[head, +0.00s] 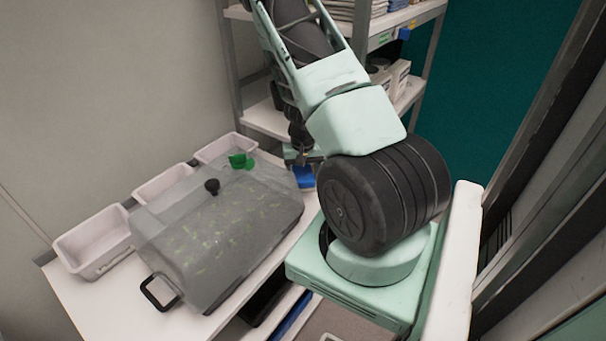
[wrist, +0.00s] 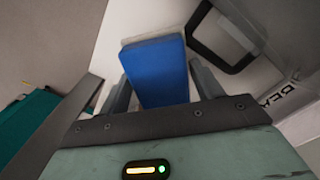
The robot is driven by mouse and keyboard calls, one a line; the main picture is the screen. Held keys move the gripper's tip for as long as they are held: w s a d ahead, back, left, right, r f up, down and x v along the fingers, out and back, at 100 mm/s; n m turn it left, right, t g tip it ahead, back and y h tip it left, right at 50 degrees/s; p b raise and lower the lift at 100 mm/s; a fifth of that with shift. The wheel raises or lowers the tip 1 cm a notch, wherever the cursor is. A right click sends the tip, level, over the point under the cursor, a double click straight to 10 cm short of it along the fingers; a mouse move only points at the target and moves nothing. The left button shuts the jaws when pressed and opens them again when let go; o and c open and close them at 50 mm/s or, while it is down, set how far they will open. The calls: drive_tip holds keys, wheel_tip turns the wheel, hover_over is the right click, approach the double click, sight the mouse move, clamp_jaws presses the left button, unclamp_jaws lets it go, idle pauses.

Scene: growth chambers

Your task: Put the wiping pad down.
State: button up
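The wiping pad is a blue block with a pale edge; it lies at the far right end of the white table, seen in the head view (head: 304,177) and in the wrist view (wrist: 158,72). My gripper (wrist: 162,85) is over the pad, with one finger on each side of it. In the head view my gripper (head: 303,156) is partly hidden behind my arm. The pad's underside is hidden.
A growth chamber with a clear grey lid (head: 225,235) stands beside the pad; its black handle (wrist: 228,62) is close in the wrist view. White bins (head: 95,242) line the wall side of the table (head: 75,300). A shelf rack (head: 265,118) stands behind.

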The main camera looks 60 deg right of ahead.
sight(303, 173)
drive_tip(key=o, duration=0.3)
drive_tip(key=shift+r+p, duration=0.5)
drive_tip(key=shift+p, duration=0.1)
wheel_tip(303, 173, up, 12)
drive_tip(key=shift+r+p, duration=0.15)
drive_tip(key=shift+p, duration=0.3)
